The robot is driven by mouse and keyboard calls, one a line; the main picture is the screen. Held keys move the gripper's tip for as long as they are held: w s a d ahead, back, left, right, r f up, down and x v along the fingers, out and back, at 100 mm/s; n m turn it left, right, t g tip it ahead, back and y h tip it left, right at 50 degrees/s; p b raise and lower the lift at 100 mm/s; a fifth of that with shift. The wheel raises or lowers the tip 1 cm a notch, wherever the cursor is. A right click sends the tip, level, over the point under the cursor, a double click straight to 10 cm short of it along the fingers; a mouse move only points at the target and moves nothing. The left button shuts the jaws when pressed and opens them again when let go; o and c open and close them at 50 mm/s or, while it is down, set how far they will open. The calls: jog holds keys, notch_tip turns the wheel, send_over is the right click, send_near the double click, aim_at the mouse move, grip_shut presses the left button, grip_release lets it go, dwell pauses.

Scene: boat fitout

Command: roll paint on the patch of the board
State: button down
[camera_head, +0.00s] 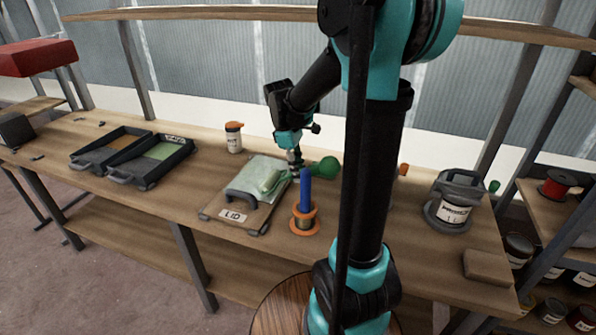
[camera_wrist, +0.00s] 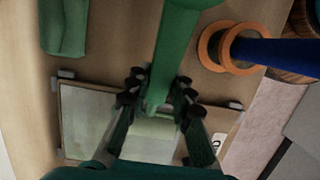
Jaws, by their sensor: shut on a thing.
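My gripper (camera_head: 296,168) is shut on the green handle (camera_wrist: 165,70) of a paint roller, whose rounded handle end (camera_head: 326,167) shows to its right. The pale green roller sleeve (camera_head: 271,180) is over the far part of the board and low to its surface; I cannot tell whether it touches. In the wrist view the sleeve (camera_wrist: 150,138) is partly hidden by the fingers. The board (camera_head: 222,209) lies on the bench with a label "LID" and a dark handle. Its patch (camera_head: 250,172) looks pale green, also in the wrist view (camera_wrist: 88,120).
A blue-handled thing (camera_head: 305,187) stands in an orange-rimmed spool (camera_head: 305,222) right beside the board. Two paint trays (camera_head: 118,171), one with green inside, lie at left. An orange-capped bottle (camera_head: 233,138) stands behind. A grey labelled pot (camera_head: 455,205) and a brown block (camera_head: 488,267) are at right.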

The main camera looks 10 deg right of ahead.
jog(key=shift+s+d+r, duration=0.1)
jog(key=shift+s+d, duration=0.55)
jog(key=shift+d, duration=0.3)
jog(key=shift+a, duration=0.1)
jog(key=shift+w+a, duration=0.7)
jog(key=shift+a, duration=0.25)
jog(key=shift+s+d+v, duration=0.15)
jog(key=shift+d+v, duration=0.1)
jog(key=shift+v, duration=1)
jog(key=shift+s+d+v, duration=0.15)
jog(key=shift+d+v, duration=0.1)
jog(key=shift+v, duration=1.05)
jog(key=shift+s+d+v, duration=0.15)
jog(key=shift+d+v, duration=0.05)
jog(key=shift+v, duration=1.05)
jog(key=shift+r, duration=0.3)
